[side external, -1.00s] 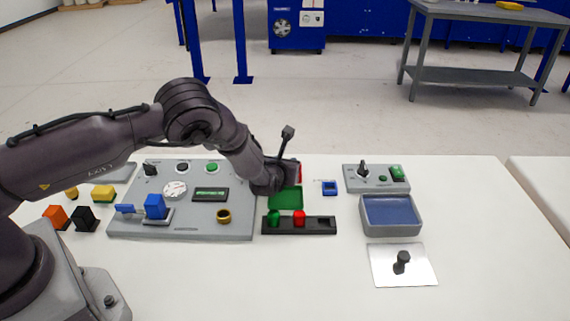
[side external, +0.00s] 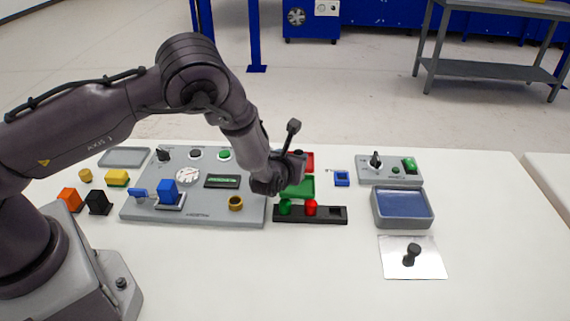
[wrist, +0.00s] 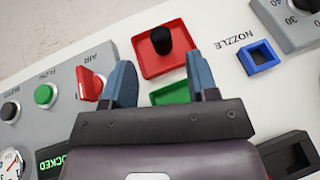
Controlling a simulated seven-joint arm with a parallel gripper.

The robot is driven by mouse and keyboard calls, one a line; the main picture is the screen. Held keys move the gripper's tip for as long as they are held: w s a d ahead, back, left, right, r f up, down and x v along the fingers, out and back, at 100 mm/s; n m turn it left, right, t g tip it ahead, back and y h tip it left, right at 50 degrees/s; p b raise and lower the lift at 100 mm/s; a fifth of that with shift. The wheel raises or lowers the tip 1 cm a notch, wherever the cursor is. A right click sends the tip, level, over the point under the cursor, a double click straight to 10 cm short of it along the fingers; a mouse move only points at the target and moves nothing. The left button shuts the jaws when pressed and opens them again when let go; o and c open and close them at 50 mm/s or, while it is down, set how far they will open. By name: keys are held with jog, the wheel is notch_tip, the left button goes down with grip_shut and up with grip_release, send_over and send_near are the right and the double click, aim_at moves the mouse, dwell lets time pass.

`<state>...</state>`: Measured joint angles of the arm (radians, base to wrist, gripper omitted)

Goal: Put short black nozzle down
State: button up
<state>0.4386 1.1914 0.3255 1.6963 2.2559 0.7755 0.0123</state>
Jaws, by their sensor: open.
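A short black nozzle (wrist: 162,40) stands upright in the red tray (wrist: 148,66) in the wrist view. The nozzle lies beyond my fingertips and nothing grips it. My gripper (wrist: 160,68) is open and empty, its two blue-grey fingers spread apart. In the side view my gripper (side external: 283,174) hangs over the trays and partly covers the red tray (side external: 307,160); its fingertips are hard to make out there.
A green tray (side external: 301,187) lies in front of the red one. A black rack (side external: 335,213) holds a green and a red piece. A blue square socket (wrist: 260,57) is at right. A panel with a red lever (wrist: 88,83) is at left. Another black piece (side external: 411,255) stands on a silver plate.

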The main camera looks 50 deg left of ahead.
jog(key=v, duration=0.5)
jog(key=shift+s+d+r, duration=0.1)
jog(key=s+a+r+n+g+y, duration=0.25)
jog(key=s+a+r+n, duration=0.25)
jog(key=r+n, duration=0.35)
jog(key=s+a+r+n+g+y, duration=0.1)
jog(key=s+a+r+n+g, duration=0.35)
jog(key=r+n, duration=0.45)
jog(key=s+d+r+n+h, duration=0.4)
jog(key=s+r+n+h, duration=0.1)
jog(key=s, duration=0.4)
jog(key=s+d+r+n+h, duration=0.4)
jog(key=s+r+n+h, duration=0.1)
jog(key=s, duration=0.5)
jog(key=shift+s+r+n+t, duration=0.35)
jog(key=shift+r+n, duration=0.25)
jog(key=shift+n, duration=0.65)
